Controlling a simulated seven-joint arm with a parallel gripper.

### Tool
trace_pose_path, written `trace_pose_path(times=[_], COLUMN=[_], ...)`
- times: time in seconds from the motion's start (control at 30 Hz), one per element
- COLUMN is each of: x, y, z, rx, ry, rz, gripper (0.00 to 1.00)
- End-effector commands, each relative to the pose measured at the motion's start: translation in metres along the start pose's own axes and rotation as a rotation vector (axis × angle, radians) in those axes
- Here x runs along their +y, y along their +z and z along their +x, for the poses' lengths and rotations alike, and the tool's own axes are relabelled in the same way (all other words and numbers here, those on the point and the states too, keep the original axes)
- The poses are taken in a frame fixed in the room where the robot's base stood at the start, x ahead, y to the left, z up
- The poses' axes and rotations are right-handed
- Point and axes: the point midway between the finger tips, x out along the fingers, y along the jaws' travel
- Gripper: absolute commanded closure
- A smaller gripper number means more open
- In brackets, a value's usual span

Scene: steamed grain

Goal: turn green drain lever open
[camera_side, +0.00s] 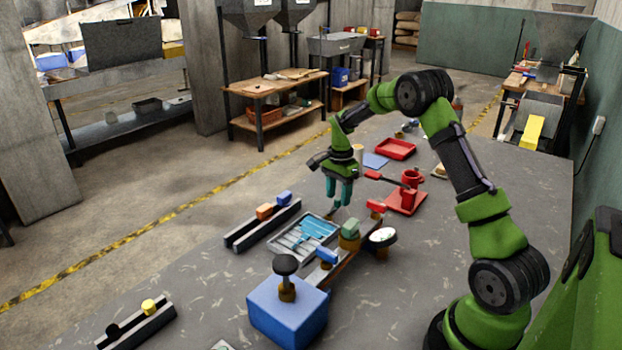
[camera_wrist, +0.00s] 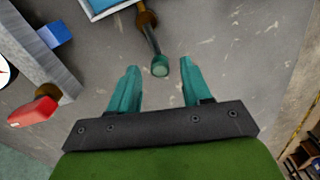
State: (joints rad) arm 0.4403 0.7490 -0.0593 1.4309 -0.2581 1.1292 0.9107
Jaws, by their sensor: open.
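In the wrist view a dark lever with a round green end (camera_wrist: 160,68) runs from a brass pivot (camera_wrist: 147,19) near a tray. The green end appears midway between my fingertips, but whether it lies below them or level with them is unclear. My gripper (camera_wrist: 159,66) has teal fingers, spread and empty. In the side view my gripper (camera_side: 340,202) points down near the far end of the tray, and the lever is small and partly hidden there.
A blue handle (camera_side: 327,256), a red handle (camera_side: 375,206) and a round gauge (camera_side: 383,237) stand close by. A blue box (camera_side: 286,312) with a black knob is in front. A red stand (camera_side: 407,201) is at right.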

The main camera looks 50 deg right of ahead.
Motion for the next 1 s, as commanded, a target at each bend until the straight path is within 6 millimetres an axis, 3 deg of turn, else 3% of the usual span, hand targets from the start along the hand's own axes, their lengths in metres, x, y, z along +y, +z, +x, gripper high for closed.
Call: trace_pose_path(times=[0.13,0.43,0.73,1.0], x=[0.0003,0.0,0.0,-0.0007], y=[-0.0001,0.0001,0.0002,0.0004], z=[0.0102,0.0118,0.0115,0.0113], rx=[0.0,0.0,0.0,0.0], ry=[0.0,-0.001,-0.001,0.0], rz=[0.001,0.0,0.0,-0.013], gripper=[0.51,0.51,0.97,1.0])
